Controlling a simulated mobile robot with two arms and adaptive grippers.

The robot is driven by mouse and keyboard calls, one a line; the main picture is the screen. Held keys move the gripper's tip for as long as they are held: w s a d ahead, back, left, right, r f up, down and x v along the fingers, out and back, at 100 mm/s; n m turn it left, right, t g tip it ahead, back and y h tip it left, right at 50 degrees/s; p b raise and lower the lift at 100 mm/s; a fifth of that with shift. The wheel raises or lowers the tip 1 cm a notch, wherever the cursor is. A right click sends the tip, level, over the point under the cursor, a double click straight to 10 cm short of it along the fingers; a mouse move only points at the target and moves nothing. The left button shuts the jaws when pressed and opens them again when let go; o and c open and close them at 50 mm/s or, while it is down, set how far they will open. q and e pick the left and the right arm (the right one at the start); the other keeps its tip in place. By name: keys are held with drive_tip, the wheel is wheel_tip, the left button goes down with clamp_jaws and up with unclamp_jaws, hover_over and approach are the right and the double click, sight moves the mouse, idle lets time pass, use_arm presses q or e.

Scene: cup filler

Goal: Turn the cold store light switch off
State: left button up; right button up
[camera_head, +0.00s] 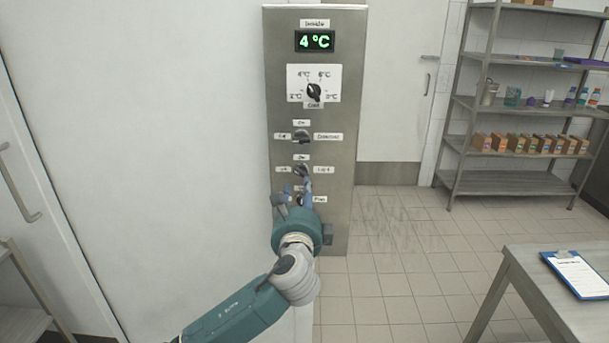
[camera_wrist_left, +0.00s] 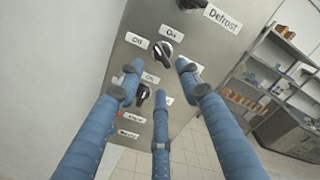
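The light switch is a black rotary knob (camera_head: 302,170) on the steel control panel (camera_head: 340,225), with "On" above it and "Off" to its left. In the left wrist view the same knob (camera_wrist_left: 163,52) shows clearly, its label at right partly hidden by a finger. My left gripper (camera_head: 296,190) is in front of the panel, just below the light knob. In the left wrist view my left gripper (camera_wrist_left: 157,72) has its blue fingers spread and nothing between them. The two upper fingertips lie either side of and slightly below the knob; contact cannot be told.
The defrost knob (camera_head: 302,136) is above, then a temperature dial (camera_head: 314,91) and a green 4 °C display (camera_head: 315,41). The fan knob (camera_wrist_left: 143,95) is below, partly hidden. A table (camera_head: 540,290) with a clipboard (camera_head: 580,272) stands at right, shelves (camera_head: 505,183) behind.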

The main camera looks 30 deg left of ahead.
sight(301, 176)
use_arm(q)
drive_tip(key=x, duration=0.4)
drive_tip(key=shift+d+p, duration=0.1)
drive_tip(key=shift+p, duration=0.3)
drive_tip(key=x, duration=0.2)
drive_tip(key=shift+w, duration=0.35)
drive_tip(key=shift+w+a+f+p, duration=0.1)
drive_tip(key=shift+w+a+p, duration=0.25)
drive_tip(key=shift+w, duration=0.15)
use_arm(e)
drive_tip(key=shift+s+a+r, duration=0.25)
drive_tip(key=shift+a+r, duration=0.35)
drive_tip(key=shift+r, duration=0.35)
use_arm(q)
clamp_jaws()
use_arm(e)
drive_tip(key=shift+d, duration=0.15)
